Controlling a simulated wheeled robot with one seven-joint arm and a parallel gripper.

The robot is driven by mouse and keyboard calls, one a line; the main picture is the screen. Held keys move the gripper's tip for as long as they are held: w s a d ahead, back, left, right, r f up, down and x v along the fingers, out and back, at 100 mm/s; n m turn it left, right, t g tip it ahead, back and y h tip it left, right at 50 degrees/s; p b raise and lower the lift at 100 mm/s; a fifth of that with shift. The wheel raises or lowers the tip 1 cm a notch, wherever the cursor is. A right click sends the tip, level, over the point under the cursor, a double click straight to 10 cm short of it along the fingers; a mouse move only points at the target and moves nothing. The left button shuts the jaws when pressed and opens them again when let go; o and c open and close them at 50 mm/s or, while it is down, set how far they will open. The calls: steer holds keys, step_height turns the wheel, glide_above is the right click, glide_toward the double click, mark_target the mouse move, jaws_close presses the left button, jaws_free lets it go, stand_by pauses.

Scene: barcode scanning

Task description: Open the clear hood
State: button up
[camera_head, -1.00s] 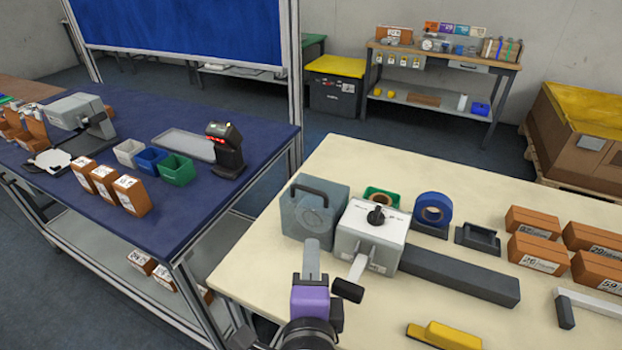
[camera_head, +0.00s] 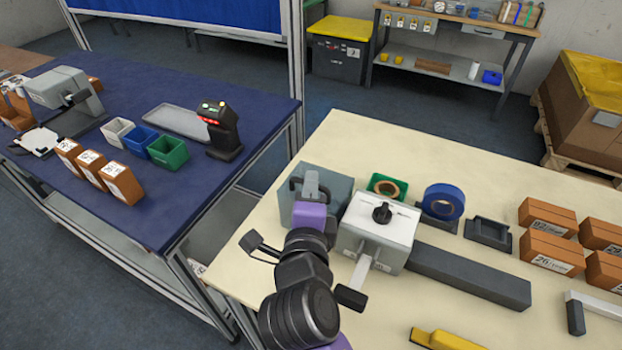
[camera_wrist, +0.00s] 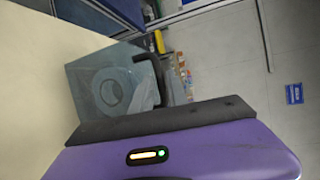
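The clear hood (camera_head: 338,181) is a grey see-through box on the cream table, with a round ring shape showing inside. It appears shut. Its dark curved handle (camera_head: 295,187) is partly hidden by my gripper (camera_head: 312,178), which is at the handle's side of the hood. In the wrist view the hood (camera_wrist: 88,82) stands beyond my gripper's dark edge, with the handle (camera_wrist: 157,65) rising at its right. A pale grey finger (camera_wrist: 178,88) shows beside the handle. The finger gap is hidden, and I cannot tell whether the handle is gripped.
A white machine with a black knob (camera_head: 382,213) and lever stands just right of the hood. A blue tape roll (camera_head: 444,201), a dark grey bar (camera_head: 470,277) and brown boxes (camera_head: 547,216) lie further right.

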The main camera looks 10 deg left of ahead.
steer(key=shift+w+f, duration=0.1)
steer(key=shift+w, duration=0.55)
jaws_close()
stand_by(1.0)
